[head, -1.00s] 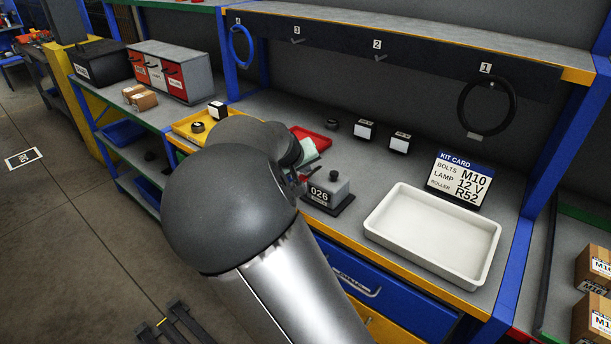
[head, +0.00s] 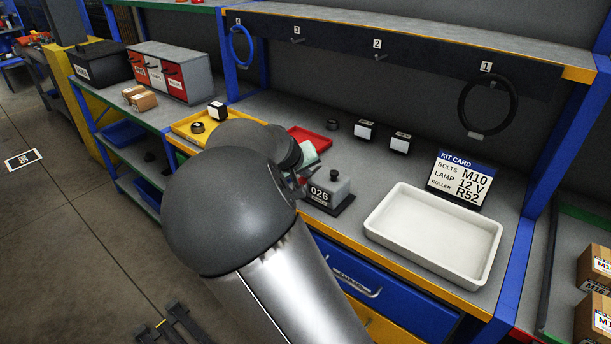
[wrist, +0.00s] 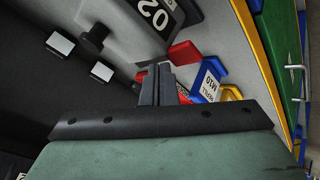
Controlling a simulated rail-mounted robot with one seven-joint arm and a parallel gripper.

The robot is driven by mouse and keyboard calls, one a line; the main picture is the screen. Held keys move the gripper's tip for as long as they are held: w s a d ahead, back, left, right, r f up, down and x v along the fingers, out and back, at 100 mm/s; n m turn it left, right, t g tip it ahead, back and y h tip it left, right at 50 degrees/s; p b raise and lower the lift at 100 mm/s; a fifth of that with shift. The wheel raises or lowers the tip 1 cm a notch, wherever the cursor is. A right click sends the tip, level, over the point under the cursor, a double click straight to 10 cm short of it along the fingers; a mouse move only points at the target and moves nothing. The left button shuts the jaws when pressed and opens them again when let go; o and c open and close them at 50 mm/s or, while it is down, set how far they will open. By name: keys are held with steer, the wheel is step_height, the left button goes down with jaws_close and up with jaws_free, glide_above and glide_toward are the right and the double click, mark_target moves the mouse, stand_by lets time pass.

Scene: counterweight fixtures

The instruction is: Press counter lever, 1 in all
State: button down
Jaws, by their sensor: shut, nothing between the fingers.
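A red piece (wrist: 185,53), apparently the lever's end, shows beside the counter. My gripper (wrist: 156,68) is shut and empty, its fingertips close to the red piece; I cannot tell whether they touch. In the head view my gripper (head: 303,177) is at the counter's left side, mostly hidden behind my arm.
A white tray (head: 377,237) and a kit card (head: 460,178) stand to the right. A red tray (head: 318,139) and a yellow tray (head: 183,128) lie to the left. Small blocks stand behind.

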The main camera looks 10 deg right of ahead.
steer(key=shift+s+a+f+b, duration=0.1)
steer(key=shift+s+f+b, duration=0.25)
steer(key=shift+f, duration=0.35)
steer(key=shift+s+f+b, duration=0.1)
steer(key=shift+f+b, duration=0.35)
steer(key=shift+f, duration=0.2)
stand_by(0.7)
steer(key=shift+w+d+r+p, duration=0.2)
steer(key=shift+d+r+p, duration=0.15)
steer(key=shift+r+p, duration=0.25)
steer(key=shift+w+d+r+p, duration=0.2)
steer(key=shift+d+r+p, duration=0.15)
steer(key=shift+r, duration=0.55)
steer(key=shift+s+d+r+p, duration=0.1)
steer(key=shift+d+r+p, duration=0.05)
steer(key=shift+r+p, duration=0.35)
steer(key=shift+s+d+r+p, duration=0.1)
steer(key=shift+r+p, duration=0.15)
steer(key=shift+r, duration=0.35)
steer(key=shift+w+a+r+p, duration=0.1)
steer(key=shift+w+r+p, duration=0.05)
steer(key=shift+r+p, duration=0.2)
steer(key=shift+w+a+r+p, duration=0.1)
steer(key=shift+r+p, duration=0.1)
steer(key=shift+r, duration=0.2)
steer(key=shift+r+p, duration=0.5)
steer(key=shift+r, duration=0.35)
steer(key=shift+a, duration=0.1)
steer(key=shift+f, duration=0.1)
